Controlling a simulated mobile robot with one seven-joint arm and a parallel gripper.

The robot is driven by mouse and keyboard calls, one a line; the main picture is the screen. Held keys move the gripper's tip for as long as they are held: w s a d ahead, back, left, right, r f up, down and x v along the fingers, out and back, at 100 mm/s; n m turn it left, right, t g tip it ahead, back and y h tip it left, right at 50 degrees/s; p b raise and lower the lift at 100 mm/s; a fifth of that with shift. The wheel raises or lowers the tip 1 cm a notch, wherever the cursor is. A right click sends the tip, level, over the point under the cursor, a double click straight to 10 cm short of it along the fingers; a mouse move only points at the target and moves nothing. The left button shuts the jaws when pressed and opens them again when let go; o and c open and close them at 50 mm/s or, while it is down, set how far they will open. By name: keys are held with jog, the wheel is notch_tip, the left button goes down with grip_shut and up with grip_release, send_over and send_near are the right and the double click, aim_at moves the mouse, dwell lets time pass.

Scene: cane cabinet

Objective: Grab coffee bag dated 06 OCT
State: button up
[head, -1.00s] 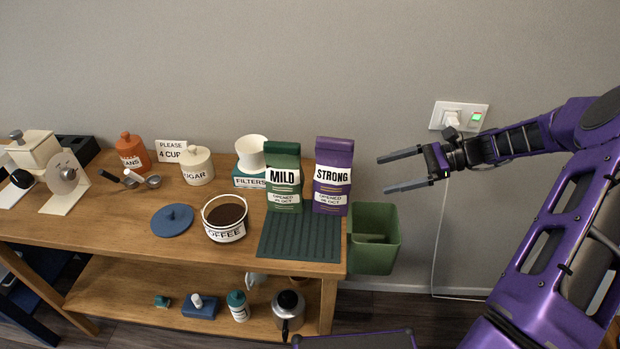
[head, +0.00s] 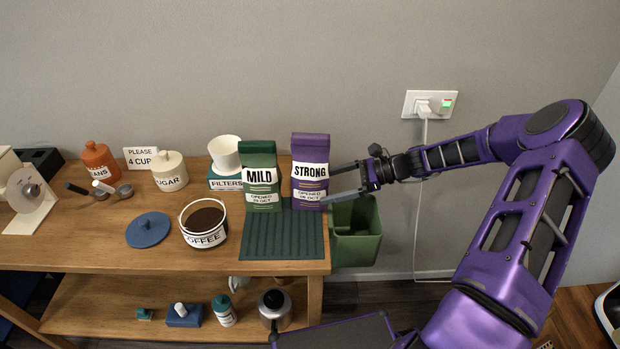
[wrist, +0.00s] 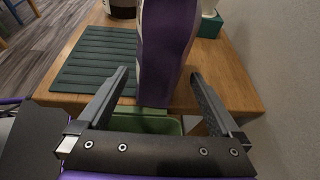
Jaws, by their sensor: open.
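A purple coffee bag (head: 310,172) labelled STRONG stands upright at the right end of the wooden cabinet top, its lower label reading "OPENED 06 OCT". A green coffee bag (head: 261,178) labelled MILD stands just left of it; its lower date looks like "25 OCT" but is small. My gripper (head: 342,181) is open, at the right side of the purple bag. In the wrist view the purple bag (wrist: 165,45) rises ahead of and between the open fingers of the gripper (wrist: 158,85). I cannot tell whether the fingertips overlap the bag's side.
A ribbed dark green mat (head: 284,236) lies in front of the bags. A green bin (head: 356,235) hangs at the cabinet's right end, below my gripper. A white dripper on a FILTERS box (head: 225,180) stands to the left. The wall with an outlet (head: 429,104) is behind.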

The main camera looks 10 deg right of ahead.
aim_at(310, 189)
jog(key=x, duration=0.5)
jog(key=shift+a, duration=0.35)
grip_shut()
